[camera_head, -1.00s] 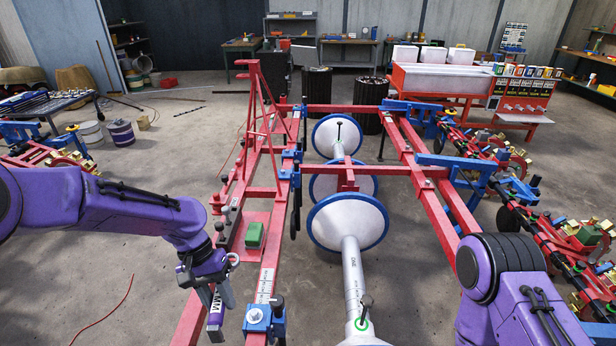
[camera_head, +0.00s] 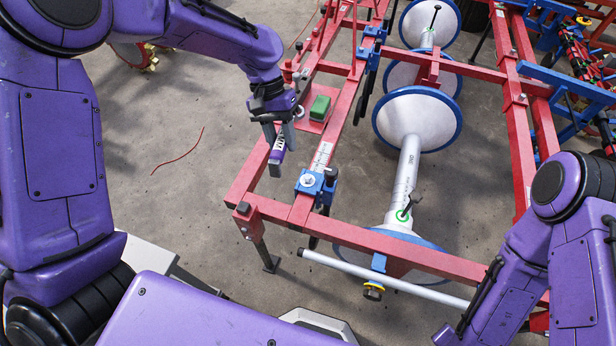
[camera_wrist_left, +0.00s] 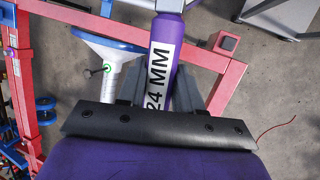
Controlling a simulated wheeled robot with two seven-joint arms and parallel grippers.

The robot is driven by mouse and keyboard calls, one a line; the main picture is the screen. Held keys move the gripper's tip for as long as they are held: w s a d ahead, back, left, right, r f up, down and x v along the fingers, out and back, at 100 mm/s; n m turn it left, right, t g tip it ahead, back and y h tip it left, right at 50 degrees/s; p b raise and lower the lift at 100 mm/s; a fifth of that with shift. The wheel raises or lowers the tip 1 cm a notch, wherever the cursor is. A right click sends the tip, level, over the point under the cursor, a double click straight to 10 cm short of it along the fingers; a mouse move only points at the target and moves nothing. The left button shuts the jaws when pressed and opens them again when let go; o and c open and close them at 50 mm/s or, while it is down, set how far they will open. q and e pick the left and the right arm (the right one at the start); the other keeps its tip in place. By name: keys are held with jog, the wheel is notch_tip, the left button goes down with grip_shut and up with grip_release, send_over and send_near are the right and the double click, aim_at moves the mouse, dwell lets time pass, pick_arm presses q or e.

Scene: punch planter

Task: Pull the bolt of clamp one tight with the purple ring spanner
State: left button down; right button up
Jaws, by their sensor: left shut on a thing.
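My left gripper (camera_head: 277,140) is shut on the purple ring spanner (camera_head: 278,147), whose handle hangs down between the fingers. In the left wrist view the purple handle (camera_wrist_left: 163,50) carries a white label reading 24 MM. The spanner is in the air to the left of a blue clamp (camera_head: 313,183) on the red frame, apart from it. A bolt head shows on top of this clamp; I cannot tell its number. My right arm comes in at the lower right, but its gripper is not in the picture. The spanner's ring ends are hard to make out.
The red frame (camera_head: 262,183) runs around the near corner, with a long grey tube (camera_head: 385,277) along its front. A green block (camera_head: 320,107) sits on a red plate. White discs (camera_head: 417,118) with blue rims stand inside the frame.

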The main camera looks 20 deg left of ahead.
pick_arm(q)
jog(key=d+f+n+t, duration=0.1)
jog(key=d+f+n, duration=0.2)
jog(key=d+f, duration=0.2)
jog(key=d+f+n+t+h, duration=0.1)
jog(key=d+f+n, duration=0.2)
jog(key=f, duration=0.9)
jog(key=d, duration=0.2)
jog(key=shift+d, duration=0.4)
jog(key=shift+s, duration=0.15)
notch_tip(320, 180, down, 4)
jog(key=shift+f+b, duration=0.25)
jog(key=shift+b, duration=0.65)
